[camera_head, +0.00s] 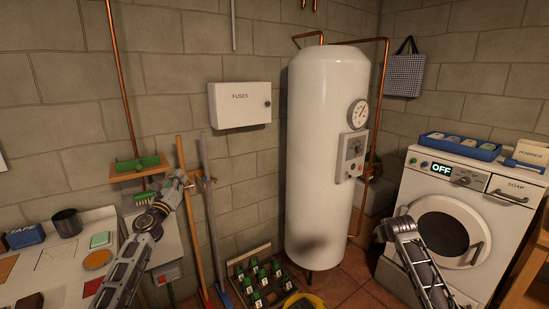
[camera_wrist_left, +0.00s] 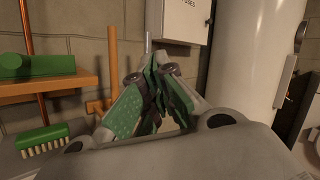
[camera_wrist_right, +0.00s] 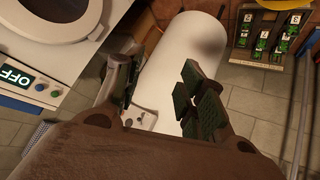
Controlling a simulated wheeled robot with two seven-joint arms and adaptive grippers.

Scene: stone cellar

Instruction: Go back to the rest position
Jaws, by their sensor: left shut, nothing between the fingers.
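My left gripper (camera_head: 190,180) is raised in front of the block wall at the left, near the brush shelf and the upright handles. In the left wrist view its green-padded fingers (camera_wrist_left: 157,75) meet, with nothing held between them. My right gripper (camera_head: 383,232) is low at the right, in front of the washing machine and to the right of the boiler. In the right wrist view its fingers (camera_wrist_right: 160,85) stand apart, with no object between them. Both arms reach forward.
A white boiler (camera_head: 325,130) stands between the grippers. A washing machine (camera_head: 450,205) is at the right, a worktop (camera_head: 55,262) at the left. A fuse box (camera_head: 240,105) hangs on the wall.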

